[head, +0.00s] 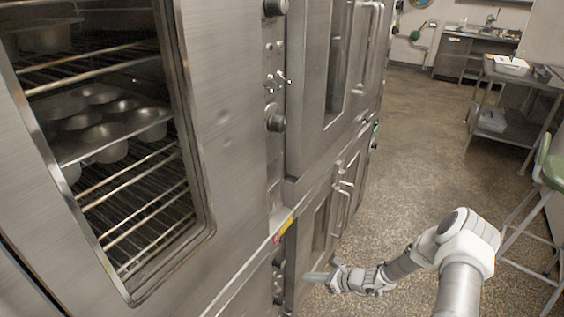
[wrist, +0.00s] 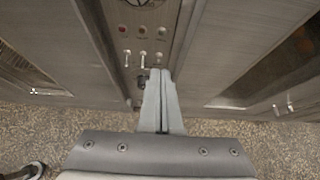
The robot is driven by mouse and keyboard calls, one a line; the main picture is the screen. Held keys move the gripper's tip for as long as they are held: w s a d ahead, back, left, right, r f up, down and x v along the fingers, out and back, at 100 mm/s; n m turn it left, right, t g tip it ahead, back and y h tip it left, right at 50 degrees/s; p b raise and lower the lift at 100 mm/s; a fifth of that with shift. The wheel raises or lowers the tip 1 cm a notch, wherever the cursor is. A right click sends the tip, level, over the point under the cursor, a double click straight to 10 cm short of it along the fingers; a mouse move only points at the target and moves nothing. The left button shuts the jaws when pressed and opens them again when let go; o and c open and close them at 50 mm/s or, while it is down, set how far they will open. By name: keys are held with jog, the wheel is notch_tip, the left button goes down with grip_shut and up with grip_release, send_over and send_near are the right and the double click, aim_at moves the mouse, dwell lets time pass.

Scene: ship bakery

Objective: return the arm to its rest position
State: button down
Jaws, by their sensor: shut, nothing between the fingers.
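My gripper (head: 316,277) is at the lower middle of the head view, at the end of my white arm. It is in front of the lower part of the steel ovens, close to their control strip. In the wrist view my gripper (wrist: 160,74) points at a narrow panel (wrist: 142,42) with switches and small round lights. Its two fingers lie together with nothing between them. I cannot tell whether the fingertips touch the oven front.
A stacked oven (head: 235,120) fills the left; a muffin tin (head: 108,140) shows on a rack through its window. Speckled floor (head: 415,150) lies open to the right. A steel table (head: 515,75) and a green-seated stool (head: 550,165) stand at the right. A sink counter (head: 470,45) is at the back.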

jog(key=s+a+r+n+g+h+p, duration=0.1)
jog(key=s+a+r+n+g, duration=0.15)
jog(key=r+n, duration=1)
jog(key=s+a+r+n+g+h+p, duration=0.1)
jog(key=s+a+r+n+g+h, duration=0.2)
jog(key=r, duration=1.8)
jog(key=s+d+r+n+t+h, duration=0.2)
jog(key=s+r+n, duration=0.3)
jog(key=s+r, duration=0.4)
jog(key=s+d+r+n+t+h+p, duration=0.1)
jog(key=s+d+r+n+t+h, duration=0.1)
jog(key=s+r+n, duration=0.3)
jog(key=s+r+h, duration=0.1)
jog(key=s+r, duration=0.3)
jog(key=s, duration=0.5)
jog(key=shift+s+r, duration=0.2)
jog(key=shift+r, duration=0.1)
